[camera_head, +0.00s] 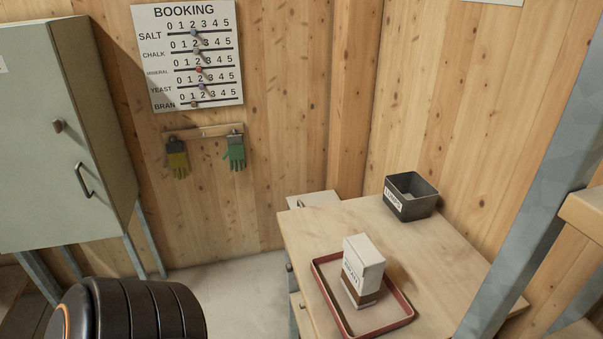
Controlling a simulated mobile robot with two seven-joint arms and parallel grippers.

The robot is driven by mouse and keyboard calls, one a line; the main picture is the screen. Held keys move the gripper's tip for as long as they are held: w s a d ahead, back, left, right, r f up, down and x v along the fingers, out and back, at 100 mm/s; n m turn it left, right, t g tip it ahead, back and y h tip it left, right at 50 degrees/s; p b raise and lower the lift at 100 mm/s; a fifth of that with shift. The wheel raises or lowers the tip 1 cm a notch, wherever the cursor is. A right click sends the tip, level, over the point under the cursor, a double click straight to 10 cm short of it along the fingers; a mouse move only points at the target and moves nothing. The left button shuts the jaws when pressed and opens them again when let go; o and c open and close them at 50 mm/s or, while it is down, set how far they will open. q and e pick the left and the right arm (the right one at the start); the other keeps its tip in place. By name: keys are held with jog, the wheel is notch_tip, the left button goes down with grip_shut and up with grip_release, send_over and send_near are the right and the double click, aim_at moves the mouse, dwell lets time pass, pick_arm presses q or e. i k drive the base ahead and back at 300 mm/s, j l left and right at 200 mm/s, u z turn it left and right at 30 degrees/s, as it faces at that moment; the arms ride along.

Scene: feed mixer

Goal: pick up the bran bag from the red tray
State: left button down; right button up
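The red tray (323,284) lies on the wooden table at the lower right. A white, box-shaped bag (366,258) with a brown band at its bottom stands upright in the tray, towards its middle. No gripper touches the bag. Neither my left nor my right gripper is in view.
A black labelled bin (412,208) stands at the table's (440,245) back corner. A grey metal post (535,190) rises at the right. A pale green cabinet (60,140) is at the left. A BOOKING board (188,57) and two gloves hang on the wall.

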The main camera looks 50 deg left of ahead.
aim_at(363, 266)
jog(key=u, duration=1.25)
jog(key=j+z, duration=0.15)
jog(key=j, duration=0.85)
